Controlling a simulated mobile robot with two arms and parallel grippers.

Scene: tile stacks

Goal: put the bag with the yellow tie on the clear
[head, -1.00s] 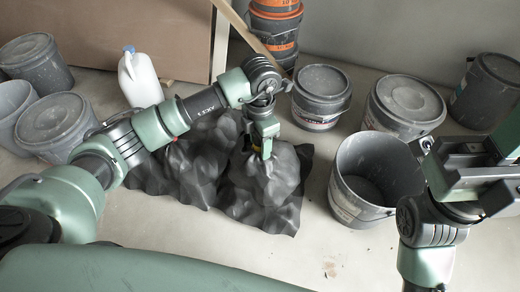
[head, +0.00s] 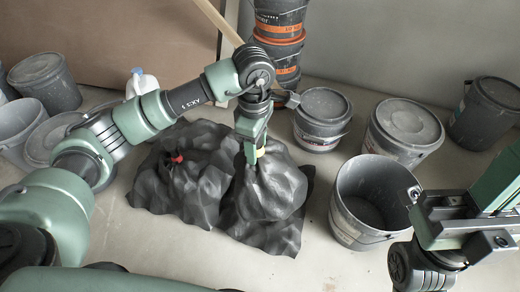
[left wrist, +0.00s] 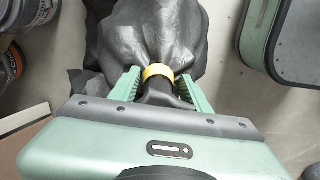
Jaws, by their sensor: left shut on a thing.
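The bag with the yellow tie (head: 268,190) is a dark grey, lumpy sack near the middle of the head view. My left gripper (head: 256,154) is shut on its gathered neck from above. In the left wrist view the yellow tie (left wrist: 158,72) shows between the green fingers, around the neck of the bag. The bag hangs or stands upright over dark, crumpled material; I cannot tell whether it touches it. A second dark bag with a red tie (head: 177,158) lies just left of it. My right gripper (head: 450,215) is at the right edge, away from the bags; its jaw opening is unclear.
An open grey bucket (head: 345,225) stands right of the bags. Lidded buckets (head: 322,110) stand behind, near stacked orange-banded buckets (head: 280,30). More buckets (head: 45,80) and a white jug (head: 145,82) are at left. Bare floor (head: 310,262) shows in front.

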